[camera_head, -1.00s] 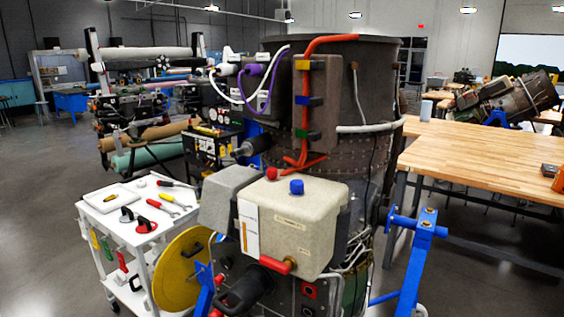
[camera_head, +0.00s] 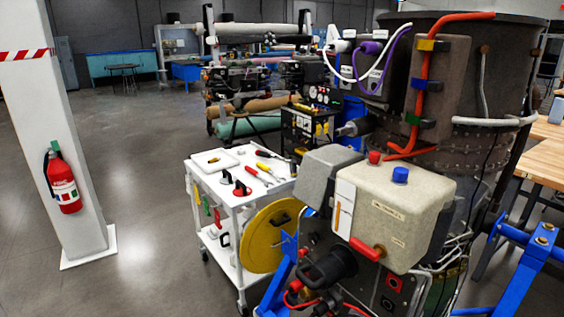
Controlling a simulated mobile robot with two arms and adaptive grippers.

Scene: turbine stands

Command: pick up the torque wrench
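Several small hand tools lie on the top of a white cart (camera_head: 283,183) left of the engine. A tool with a yellow and dark handle (camera_head: 266,154) lies near the cart's back edge. A tool with a red handle (camera_head: 251,171) and one with a yellow handle (camera_head: 264,167) lie in front of it. They are too small to tell which one, if any, is the torque wrench. Neither of my grippers is in view.
The engine on its blue stand (camera_head: 520,265) fills the right, with a beige box (camera_head: 395,205) and a yellow disc (camera_head: 272,235) beside the cart. A pillar with a fire extinguisher (camera_head: 63,183) stands left. Floor between pillar and cart is clear.

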